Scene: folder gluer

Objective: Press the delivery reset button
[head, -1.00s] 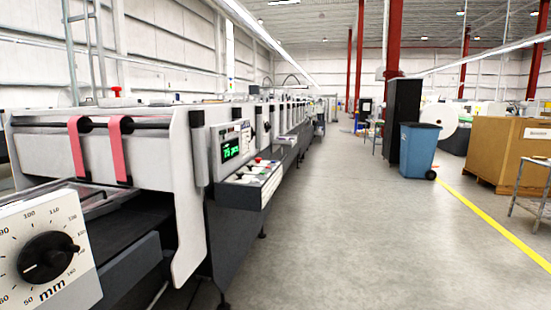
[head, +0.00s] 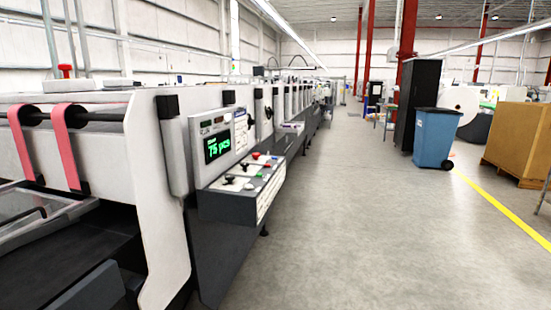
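The folder gluer (head: 160,190) runs along the left side of the head view and away into the distance. On its near side is a control panel (head: 240,187) with several small knobs and coloured buttons, among them red, green and blue ones. Above the panel a display (head: 217,146) reads "75 pcs" in green. The labels on the panel are too small to read, so I cannot tell which button is the delivery reset. Neither of my grippers is in view.
A clear concrete aisle (head: 340,220) lies right of the machine. A blue bin (head: 435,138) and a tall black cabinet (head: 418,100) stand across it. A large brown box (head: 518,140) is at the right, beyond a yellow floor line (head: 495,212).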

